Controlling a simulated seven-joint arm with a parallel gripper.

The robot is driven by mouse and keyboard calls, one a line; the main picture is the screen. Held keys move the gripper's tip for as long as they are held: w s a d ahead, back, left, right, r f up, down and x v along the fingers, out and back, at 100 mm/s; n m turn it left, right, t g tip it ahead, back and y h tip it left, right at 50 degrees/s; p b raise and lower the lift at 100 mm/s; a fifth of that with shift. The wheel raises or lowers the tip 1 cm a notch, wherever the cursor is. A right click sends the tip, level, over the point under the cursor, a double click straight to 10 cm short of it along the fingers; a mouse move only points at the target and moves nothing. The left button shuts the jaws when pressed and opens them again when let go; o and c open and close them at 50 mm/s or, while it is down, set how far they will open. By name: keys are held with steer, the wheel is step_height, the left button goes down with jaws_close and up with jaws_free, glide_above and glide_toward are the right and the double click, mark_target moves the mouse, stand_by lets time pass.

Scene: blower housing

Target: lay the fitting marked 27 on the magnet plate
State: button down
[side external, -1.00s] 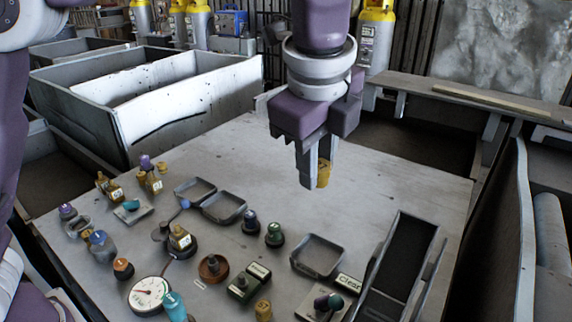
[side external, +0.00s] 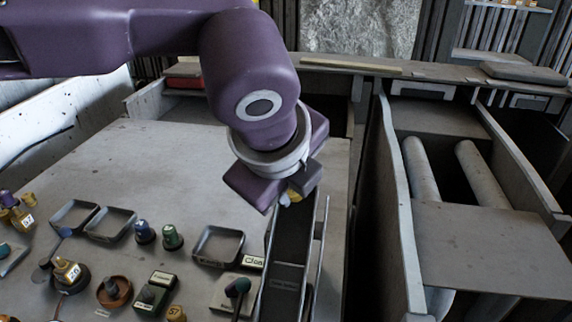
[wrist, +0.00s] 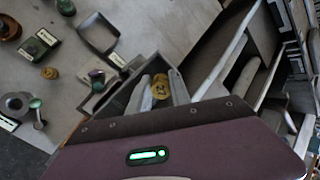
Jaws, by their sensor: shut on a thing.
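My gripper (side external: 292,197) is shut on a small brass-yellow fitting (side external: 295,194) over the far end of a dark, grey-walled chute (side external: 288,245). In the wrist view the fitting (wrist: 161,89) sits between the two pale fingers of my gripper (wrist: 160,92). It bears a dark mark that I cannot read. Whether it touches the chute is unclear. Another brass fitting (side external: 67,268), apparently marked 26, stands on a dark round base at the left. I cannot tell which surface is the magnet plate.
Left of the chute are a grey tray (side external: 198,246), a plate with a dark-green-knobbed lever (side external: 222,300) by a "Clear" label (side external: 253,262), and a green box (side external: 155,292). Two knobs (side external: 172,238) stand farther back. A walled bin (side external: 398,215) lies right.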

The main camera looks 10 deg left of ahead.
steer(key=shift+f, duration=2.5)
steer(key=c, duration=1.1)
jaws_free()
steer(key=shift+a, duration=0.1)
steer(key=shift+c, duration=1.1)
steer(key=shift+o, duration=1.1)
steer(key=shift+f, duration=0.1)
steer(key=shift+o, duration=0.3)
steer(key=shift+r, duration=3.9)
